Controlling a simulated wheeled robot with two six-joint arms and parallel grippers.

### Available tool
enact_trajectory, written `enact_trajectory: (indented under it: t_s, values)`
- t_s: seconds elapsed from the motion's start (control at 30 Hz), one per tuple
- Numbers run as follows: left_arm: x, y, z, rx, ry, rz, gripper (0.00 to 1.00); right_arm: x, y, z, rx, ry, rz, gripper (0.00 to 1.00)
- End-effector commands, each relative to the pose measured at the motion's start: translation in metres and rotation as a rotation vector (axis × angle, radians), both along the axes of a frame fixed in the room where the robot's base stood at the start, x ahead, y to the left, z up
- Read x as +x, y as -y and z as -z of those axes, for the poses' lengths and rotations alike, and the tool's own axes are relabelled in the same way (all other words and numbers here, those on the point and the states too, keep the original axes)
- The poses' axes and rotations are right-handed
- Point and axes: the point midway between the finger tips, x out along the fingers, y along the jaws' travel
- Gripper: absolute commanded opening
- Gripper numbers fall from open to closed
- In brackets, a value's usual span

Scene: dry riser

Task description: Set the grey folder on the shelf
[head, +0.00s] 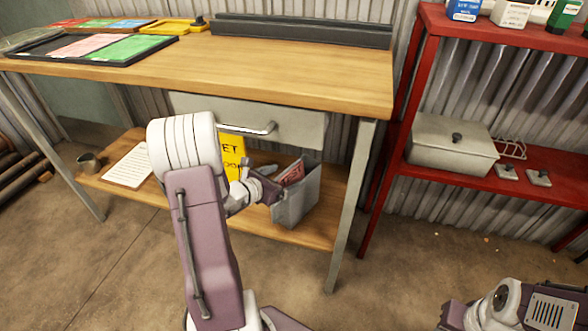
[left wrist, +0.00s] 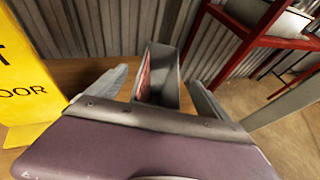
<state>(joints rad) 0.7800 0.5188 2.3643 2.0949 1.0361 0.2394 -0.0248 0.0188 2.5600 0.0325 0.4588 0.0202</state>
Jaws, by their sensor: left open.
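The grey folder (head: 298,195) is an upright, open-topped grey holder with something reddish inside. It stands on the wooden lower shelf (head: 130,188) of the workbench, near its right end. My left gripper (head: 268,188) is open at the folder's left side. In the left wrist view the folder (left wrist: 166,62) shows between the two spread fingers (left wrist: 155,88), and I cannot tell whether they touch it. Part of my right arm shows at the bottom right of the head view; its jaws cannot be made out.
A yellow sign (head: 231,150) stands just left of the folder, partly behind my arm. A metal cup (head: 89,162) and a white sheet (head: 130,166) lie further left. The bench top (head: 290,75) is mostly clear. A red rack (head: 400,130) at right holds a lidded grey box (head: 450,150).

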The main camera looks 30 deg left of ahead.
Motion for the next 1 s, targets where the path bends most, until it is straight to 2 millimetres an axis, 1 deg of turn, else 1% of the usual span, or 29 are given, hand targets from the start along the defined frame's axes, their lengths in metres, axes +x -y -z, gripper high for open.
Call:
enact_trajectory:
  t_s: [0.03,0.2,0.3,0.47,0.53,0.57,0.63,0.67,0.7,0.73,0.77,0.8,0.87,0.9,0.97,1.0]
  values:
    - [-0.010,-0.003,-0.009,-0.002,0.000,-0.005,0.90,0.000,0.000,-0.009,0.000,0.000,0.000,0.28]
    - [-0.035,-0.007,-0.017,-0.002,0.001,-0.004,0.90,0.000,0.000,-0.018,0.000,0.000,0.000,0.28]
    - [-0.042,-0.007,-0.019,-0.001,0.001,-0.001,0.90,0.000,0.000,-0.020,0.000,0.000,0.000,0.28]
    - [-0.045,-0.005,-0.019,0.002,-0.001,0.007,0.90,0.000,0.000,-0.019,0.000,0.000,0.000,0.28]
    - [-0.044,0.013,-0.017,0.023,-0.015,0.080,0.90,0.000,0.000,-0.019,0.000,0.000,0.000,0.28]
    - [-0.045,0.030,-0.016,0.044,-0.029,0.147,0.90,0.000,0.000,-0.019,0.000,0.000,0.000,0.28]
    - [-0.057,0.086,-0.009,0.135,-0.078,0.396,0.90,0.000,0.000,-0.019,0.000,0.000,0.000,0.28]
    - [-0.069,0.115,-0.003,0.198,-0.103,0.546,0.90,0.000,0.000,-0.019,0.000,0.000,0.000,0.28]
    - [-0.093,0.152,0.006,0.309,-0.137,0.774,0.90,0.000,0.000,-0.019,0.000,0.000,0.000,0.28]
    - [-0.114,0.173,0.014,0.406,-0.156,0.950,0.90,0.000,0.000,-0.019,0.000,0.000,0.000,0.28]
    - [-0.136,0.187,0.021,0.512,-0.169,1.124,0.90,0.000,0.000,-0.019,0.000,0.000,0.000,0.28]
    - [-0.162,0.197,0.030,0.664,-0.174,1.344,0.90,0.000,0.000,-0.019,0.000,0.000,0.000,0.28]
    - [-0.190,0.195,0.041,0.905,-0.155,1.642,0.90,0.000,0.000,-0.019,0.000,0.000,0.000,0.28]
    - [-0.201,0.188,0.044,1.063,-0.126,1.814,0.90,0.000,0.000,-0.019,0.000,0.000,0.000,0.28]
    - [-0.205,0.178,0.046,1.288,-0.065,2.027,0.90,0.000,0.000,-0.019,0.000,0.000,0.000,0.28]
    - [-0.203,0.172,0.045,1.421,-0.020,2.134,0.90,0.000,0.000,-0.019,0.000,0.000,0.000,0.28]
